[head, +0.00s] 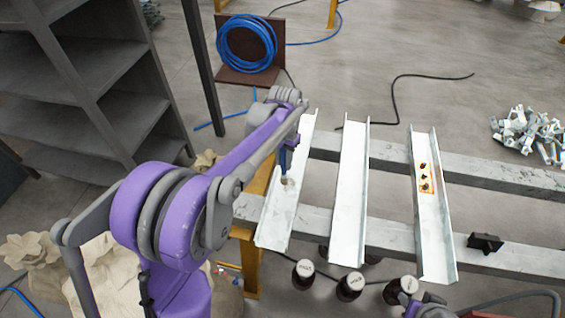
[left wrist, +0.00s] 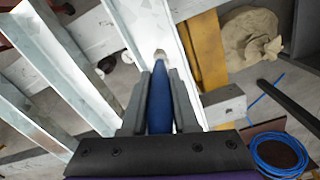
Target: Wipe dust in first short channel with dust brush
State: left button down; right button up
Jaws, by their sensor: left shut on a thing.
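Three pale metal channels lie side by side in the head view: the left one (head: 276,225), the middle one (head: 350,200) and the right one (head: 430,225). My left gripper (head: 287,138) is over the left channel. It is shut on the blue handle of the dust brush (left wrist: 160,95), which points down with its pale bristles inside the left channel (left wrist: 142,18). The bristle tip looks at or very near the channel floor; firm contact is hard to tell. Dust is not clearly visible there. My right gripper's fingers are not in view.
The channels rest across two grey beams (head: 488,175). The right channel holds small dark pieces on an orange patch (head: 426,178). Dark bottles (head: 350,286) stand below. A black block (head: 485,243) sits on the near beam. Grey shelves (head: 95,80) stand left.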

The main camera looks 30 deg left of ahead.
pick_arm(q)
jog(key=shift+r+p, duration=0.5)
jog(key=shift+r, duration=0.7)
jog(key=shift+w+d, duration=0.1)
